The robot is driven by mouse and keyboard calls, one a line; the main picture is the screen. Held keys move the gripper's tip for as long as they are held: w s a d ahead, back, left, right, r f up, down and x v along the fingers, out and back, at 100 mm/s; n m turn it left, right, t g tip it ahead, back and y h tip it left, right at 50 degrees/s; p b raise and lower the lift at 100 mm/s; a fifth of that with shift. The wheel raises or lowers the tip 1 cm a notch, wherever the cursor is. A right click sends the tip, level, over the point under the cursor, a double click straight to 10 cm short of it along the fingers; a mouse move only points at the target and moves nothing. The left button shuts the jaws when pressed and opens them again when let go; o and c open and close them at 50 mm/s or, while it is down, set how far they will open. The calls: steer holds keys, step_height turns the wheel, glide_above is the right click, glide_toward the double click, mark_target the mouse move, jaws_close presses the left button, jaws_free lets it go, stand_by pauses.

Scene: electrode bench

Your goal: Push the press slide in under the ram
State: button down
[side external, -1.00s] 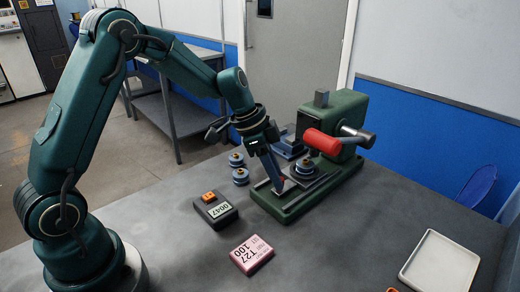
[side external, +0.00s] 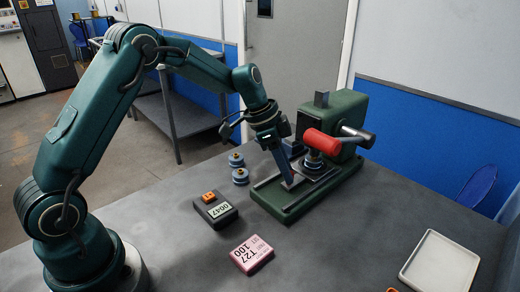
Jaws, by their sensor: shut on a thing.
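The green press (side external: 346,112) stands at the back right of the bench, with a red-handled lever (side external: 321,141). Its slide (side external: 318,176) is a dark plate on the base rails, carrying a round blue-and-brass piece (side external: 313,160) just below the red handle in the picture. My gripper (side external: 289,184) points down at the slide's near left end, shut on what looks like its handle; the fingers hide most of it. The ram's lower end is hidden behind the red handle, so I cannot tell how exactly the piece lines up under it.
Two blue-and-brass pieces (side external: 238,168) stand left of the press. A dark box with a 0047 display (side external: 216,210) and a pink T27 block (side external: 253,254) lie in front. A white tray (side external: 440,265) is at the right.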

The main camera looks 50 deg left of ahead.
steer(key=shift+w+r, duration=0.1)
steer(key=shift+w, duration=0.25)
steer(key=c, duration=0.7)
jaws_free()
steer(key=shift+s, duration=0.1)
steer(key=v, duration=0.5)
